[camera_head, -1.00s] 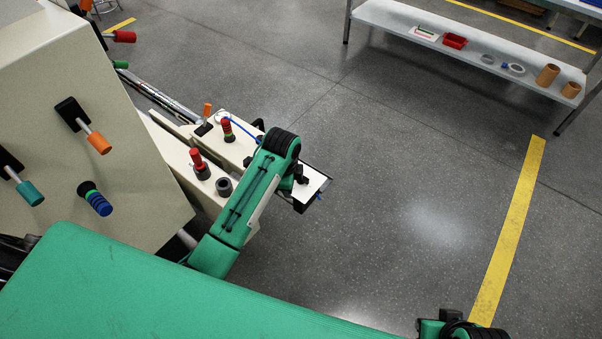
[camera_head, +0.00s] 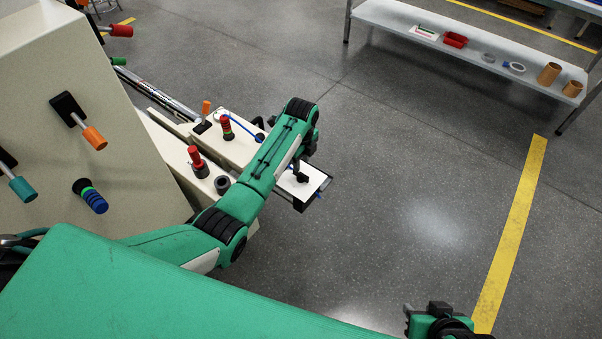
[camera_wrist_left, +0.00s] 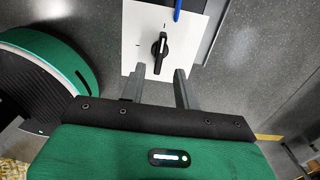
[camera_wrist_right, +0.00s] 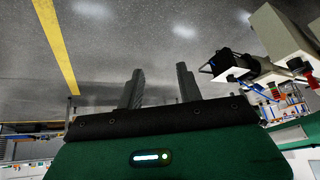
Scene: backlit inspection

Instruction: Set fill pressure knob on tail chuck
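The black knob (camera_wrist_left: 160,50) sits on a white plate (camera_wrist_left: 135,20) with small tick marks, at the end of the cream machine arm. Its bar lies roughly up-down in the left wrist view. In the head view the knob (camera_head: 302,177) shows below my left wrist. My left gripper (camera_wrist_left: 159,80) is open and empty, its two fingers pointing toward the knob, with the knob between their lines just beyond the tips. Contact cannot be seen. My right gripper (camera_wrist_right: 160,72) is open and empty, away from the plate, over the floor; part of it shows at the head view's bottom edge.
Red-topped knobs (camera_head: 196,158) and a dark ring (camera_head: 222,184) stand on the cream machine arm beside my left arm. A cream cabinet (camera_head: 130,160) with coloured handles stands at left. A shelf (camera_head: 400,22) stands at the back right. Open floor lies between.

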